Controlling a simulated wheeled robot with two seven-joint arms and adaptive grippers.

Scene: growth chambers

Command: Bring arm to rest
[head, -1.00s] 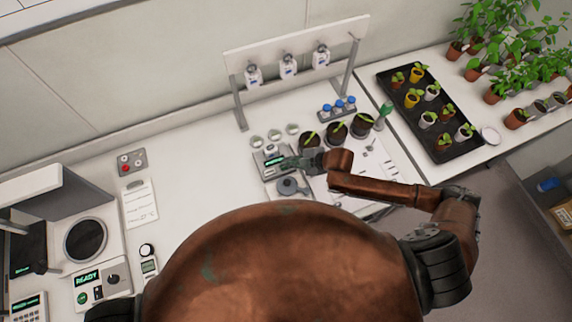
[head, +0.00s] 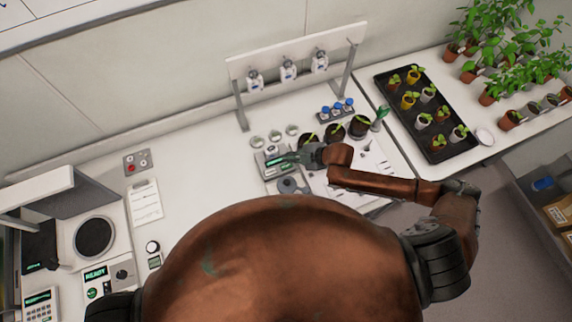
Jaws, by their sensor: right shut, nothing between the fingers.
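My right arm (head: 385,184) comes in from the right and reaches left across the bench. Its gripper (head: 283,163) is shut and empty, low over a small device with a green display (head: 270,158). I cannot tell whether it touches the device. Three dark pots (head: 334,132) with small green shoots stand just behind and to the right of the gripper. My left gripper is not in view; my own body covers the lower middle of the view.
A rack (head: 298,53) with three hanging bottles stands at the back. Several blue-capped vials (head: 337,110) and glass dishes (head: 274,136) stand below it. A black tray of seedlings (head: 439,152) is at the right. A balance reading READY (head: 96,272) is at the left.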

